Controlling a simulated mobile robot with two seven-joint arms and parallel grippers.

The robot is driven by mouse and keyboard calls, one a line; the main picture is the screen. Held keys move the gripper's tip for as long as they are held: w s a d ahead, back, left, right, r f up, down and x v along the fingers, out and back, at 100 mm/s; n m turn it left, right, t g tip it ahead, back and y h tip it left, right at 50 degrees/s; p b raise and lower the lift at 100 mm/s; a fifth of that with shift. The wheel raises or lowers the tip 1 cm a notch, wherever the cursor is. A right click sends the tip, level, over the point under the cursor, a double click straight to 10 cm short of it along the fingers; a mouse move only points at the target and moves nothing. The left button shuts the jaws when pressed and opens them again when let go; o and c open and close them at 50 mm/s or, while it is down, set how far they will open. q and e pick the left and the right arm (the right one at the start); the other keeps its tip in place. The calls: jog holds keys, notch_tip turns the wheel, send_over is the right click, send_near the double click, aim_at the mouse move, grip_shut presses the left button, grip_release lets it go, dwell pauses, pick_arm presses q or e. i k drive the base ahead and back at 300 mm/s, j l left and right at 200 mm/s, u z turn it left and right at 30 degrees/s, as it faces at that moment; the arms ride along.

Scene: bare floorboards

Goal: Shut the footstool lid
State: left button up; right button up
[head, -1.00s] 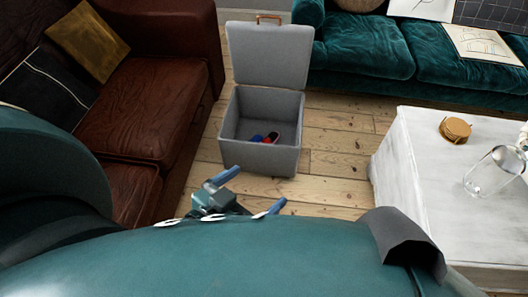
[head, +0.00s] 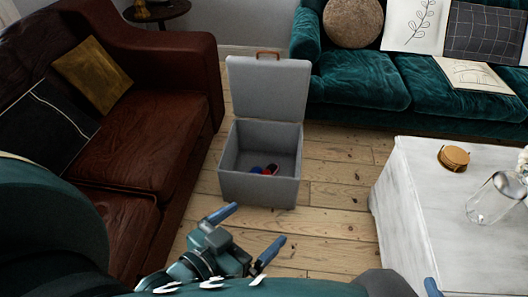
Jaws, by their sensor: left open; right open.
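The grey footstool (head: 258,190) stands on the floorboards in the middle of the head view. Its lid (head: 268,90) is raised upright at the back, with a brown handle (head: 268,54) on its top edge. A blue and red item (head: 266,170) lies inside the box. My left gripper (head: 248,231) is open and empty, in front of the footstool and apart from it, with its blue fingers spread. Of my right gripper (head: 432,288) only a blue fingertip shows at the bottom edge, well right of the footstool; the rest is hidden or out of view.
A brown leather sofa (head: 150,120) stands close on the left and a teal sofa (head: 365,90) at the back right. A white table (head: 420,190) with coasters (head: 453,158) and a glass jar (head: 494,198) is on the right. Bare floor (head: 335,195) lies between footstool and table.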

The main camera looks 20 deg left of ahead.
aim_at(263, 88)
jog(key=i+j+u, duration=0.1)
jog(key=i, duration=1.45)
